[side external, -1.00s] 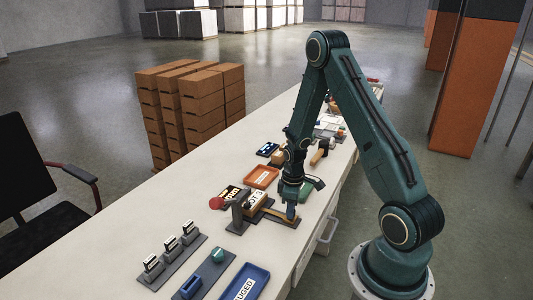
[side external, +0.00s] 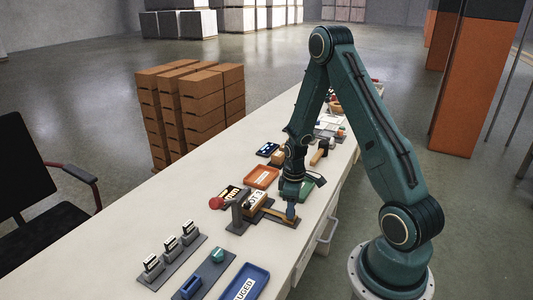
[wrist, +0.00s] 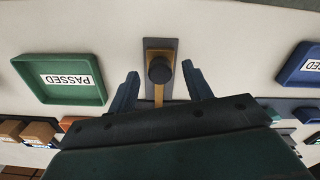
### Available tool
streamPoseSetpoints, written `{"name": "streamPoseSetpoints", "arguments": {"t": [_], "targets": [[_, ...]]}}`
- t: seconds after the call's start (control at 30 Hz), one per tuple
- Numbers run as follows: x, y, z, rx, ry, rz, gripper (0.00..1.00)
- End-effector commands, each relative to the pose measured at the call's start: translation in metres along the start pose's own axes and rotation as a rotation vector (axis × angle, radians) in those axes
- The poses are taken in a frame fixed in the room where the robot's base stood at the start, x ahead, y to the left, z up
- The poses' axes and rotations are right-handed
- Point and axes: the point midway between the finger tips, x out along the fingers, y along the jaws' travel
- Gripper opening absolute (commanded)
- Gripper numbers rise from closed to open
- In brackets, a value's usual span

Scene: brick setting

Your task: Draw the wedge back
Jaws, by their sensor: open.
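The wedge (side external: 269,212) is a long tan strip lying on a dark base plate in the side view. One end runs beside a block with a "LOT 3" label (side external: 256,203). In the wrist view the tan wedge (wrist: 159,95) has a dark round knob (wrist: 160,70) on its end. My gripper (wrist: 160,72) is open, with one blue finger on each side of the knob and a gap on both sides.
An orange tray (side external: 261,177) and a blue tray (side external: 244,284) are on the bench. A green "PASSED" tray (wrist: 62,80) is left in the wrist view. Bare bench surrounds the plate's end.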

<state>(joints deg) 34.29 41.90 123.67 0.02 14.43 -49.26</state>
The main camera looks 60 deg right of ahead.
Motion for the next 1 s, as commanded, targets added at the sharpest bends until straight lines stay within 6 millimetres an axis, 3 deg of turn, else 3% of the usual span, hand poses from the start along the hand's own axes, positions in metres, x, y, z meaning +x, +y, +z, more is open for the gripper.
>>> {"name": "streamPoseSetpoints", "arguments": {"t": [0.8, 1.0], "targets": [[-0.102, 0.0, 0.001, 0.001, 0.0, 0.001, 0.5], [-0.12, 0.0, 0.001, 0.001, -0.001, 0.001, 0.5]]}}
